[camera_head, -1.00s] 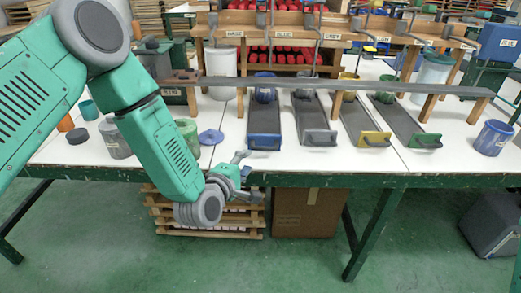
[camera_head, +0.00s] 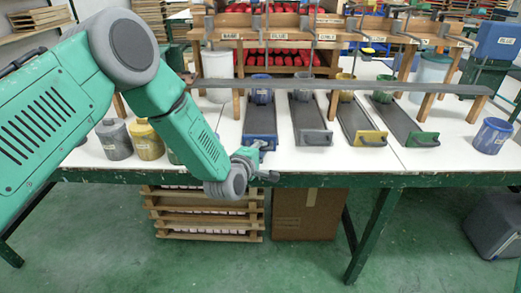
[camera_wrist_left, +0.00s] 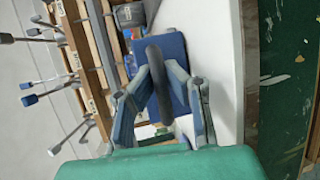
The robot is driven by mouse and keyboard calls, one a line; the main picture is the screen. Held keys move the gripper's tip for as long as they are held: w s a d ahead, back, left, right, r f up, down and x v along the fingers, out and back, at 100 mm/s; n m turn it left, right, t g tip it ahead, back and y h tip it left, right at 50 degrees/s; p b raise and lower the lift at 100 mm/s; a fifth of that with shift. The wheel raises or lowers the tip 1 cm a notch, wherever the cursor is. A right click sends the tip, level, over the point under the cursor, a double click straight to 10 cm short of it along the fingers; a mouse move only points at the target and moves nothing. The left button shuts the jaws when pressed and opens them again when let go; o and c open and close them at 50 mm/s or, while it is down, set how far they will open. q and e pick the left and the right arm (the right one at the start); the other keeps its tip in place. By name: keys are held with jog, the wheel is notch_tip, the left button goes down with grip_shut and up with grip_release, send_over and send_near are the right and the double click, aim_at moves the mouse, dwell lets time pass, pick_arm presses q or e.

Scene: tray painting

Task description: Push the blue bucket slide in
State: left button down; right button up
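The blue-fronted slide (camera_head: 262,120) is a dark sloping tray at the left of a row of slides, with a small bucket (camera_head: 261,93) at its far end. My left gripper (camera_head: 266,160) is at its near end, by the front plate. In the left wrist view, the blue front plate (camera_wrist_left: 174,62) lies ahead with a dark handle bar (camera_wrist_left: 159,90) in front of it. The left gripper (camera_wrist_left: 160,100) is open, with its fingers apart on either side of the handle. Contact cannot be told. My right gripper is not in view.
Grey (camera_head: 311,120), yellow (camera_head: 360,122) and green (camera_head: 405,122) slides lie to the right. A grey rail (camera_head: 340,85) crosses above them. Paint pots (camera_head: 115,140) stand left, partly behind my arm. A blue bucket (camera_head: 491,136) stands at the table's right.

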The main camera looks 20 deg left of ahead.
pick_arm(q)
jog(key=shift+d, duration=0.15)
jog(key=w, duration=0.1)
jog(key=w+a+b, duration=0.1)
jog(key=w+a, duration=0.1)
jog(key=shift+f+b, duration=0.25)
jog(key=shift+b, duration=0.15)
jog(key=shift+w+a, duration=0.15)
jog(key=shift+w, duration=0.1)
jog(key=shift+r, duration=0.15)
jog(key=c, duration=2.2)
grip_release()
jog(key=shift+d, duration=0.2)
jog(key=o, duration=0.6)
jog(key=shift+s, duration=0.1)
jog(key=shift+a, duration=0.15)
jog(key=shift+a, duration=0.1)
